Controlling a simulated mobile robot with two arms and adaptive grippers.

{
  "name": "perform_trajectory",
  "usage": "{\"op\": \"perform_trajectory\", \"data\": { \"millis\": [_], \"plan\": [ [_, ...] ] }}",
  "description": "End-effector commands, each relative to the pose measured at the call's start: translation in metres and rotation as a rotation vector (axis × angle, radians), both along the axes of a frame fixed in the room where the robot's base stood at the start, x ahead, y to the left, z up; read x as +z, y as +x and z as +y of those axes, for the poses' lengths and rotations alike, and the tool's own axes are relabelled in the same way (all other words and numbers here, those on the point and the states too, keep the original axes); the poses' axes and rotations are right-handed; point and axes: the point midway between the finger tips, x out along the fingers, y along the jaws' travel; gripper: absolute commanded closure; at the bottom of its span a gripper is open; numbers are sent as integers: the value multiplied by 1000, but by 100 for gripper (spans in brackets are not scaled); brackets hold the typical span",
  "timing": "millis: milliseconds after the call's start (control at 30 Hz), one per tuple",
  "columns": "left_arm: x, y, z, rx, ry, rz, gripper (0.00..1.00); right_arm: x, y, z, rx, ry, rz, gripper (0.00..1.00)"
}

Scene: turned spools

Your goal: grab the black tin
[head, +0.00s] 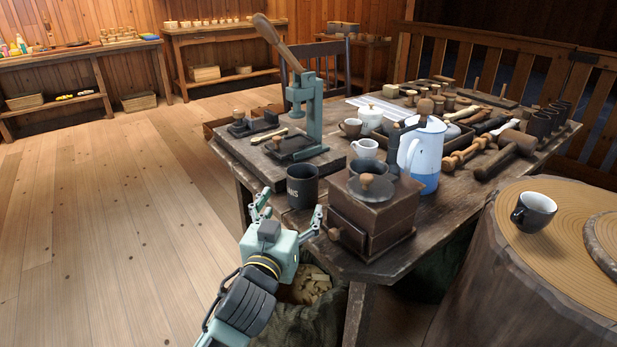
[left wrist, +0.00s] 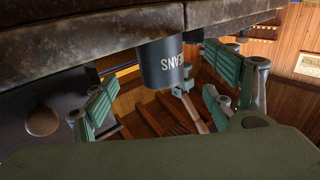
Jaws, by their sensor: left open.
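The black tin (head: 302,187) stands upright near the front left edge of the wooden table, with pale lettering on its side. In the left wrist view the tin (left wrist: 163,65) appears upside down, hanging from the table at the top of the picture, ahead of the fingers. My left gripper (head: 289,212) is open and empty, just in front of the table edge, with its fingers pointing toward the tin. In the left wrist view the gripper's fingers (left wrist: 165,88) are spread to either side of the tin, apart from it. My right gripper is not in view.
A wooden coffee grinder (head: 371,215) stands close right of the tin. A green lever press (head: 307,115) is behind it.

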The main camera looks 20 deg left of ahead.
Motion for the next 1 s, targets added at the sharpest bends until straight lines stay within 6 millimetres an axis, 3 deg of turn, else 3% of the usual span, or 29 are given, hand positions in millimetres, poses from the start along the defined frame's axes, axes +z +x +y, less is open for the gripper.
{"op": "perform_trajectory", "data": {
  "millis": [167, 633, 933, 1000],
  "plan": [
    [-1, 12, 0, 0, 2, 0, 22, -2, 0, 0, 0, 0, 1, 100],
    [-2, 73, 2, 1, 1, 2, 22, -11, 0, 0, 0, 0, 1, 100],
    [-1, 78, 3, 1, 0, 3, 22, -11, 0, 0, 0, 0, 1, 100],
    [-1, 78, 3, 1, 1, 3, 28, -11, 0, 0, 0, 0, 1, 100]
  ]
}}
